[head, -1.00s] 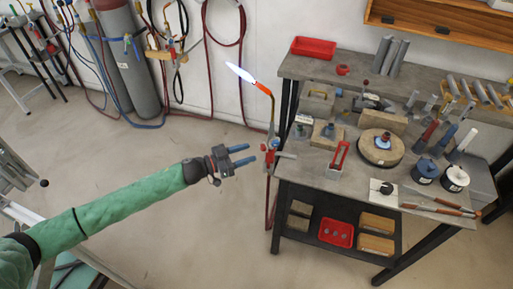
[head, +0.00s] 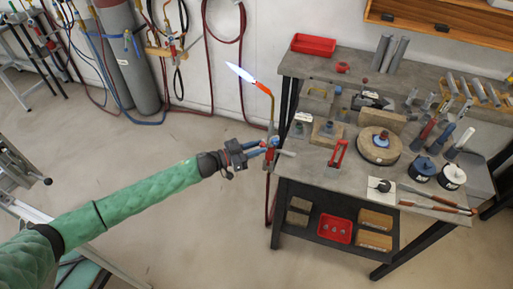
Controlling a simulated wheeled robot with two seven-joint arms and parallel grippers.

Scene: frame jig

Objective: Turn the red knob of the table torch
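The table torch (head: 271,115) stands upright at the left edge of the workbench, with a blue-white flame at its bent tip. Its red valve parts (head: 269,156) show low on the torch body, partly covered by my gripper; which part is the red knob is hard to tell at this size. My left gripper (head: 264,148) reaches in from the left, its blue fingers at the torch's valve. The fingers look apart, one above the other, and I cannot see contact with the knob. My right gripper is not in view.
The workbench (head: 310,175) holds a red tray (head: 313,44), a red stand (head: 338,155), a round brick-coloured turntable (head: 377,147), dark pots and tools. A lower shelf carries blocks and a red bin (head: 334,229). Gas cylinders (head: 133,70) stand at the back left.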

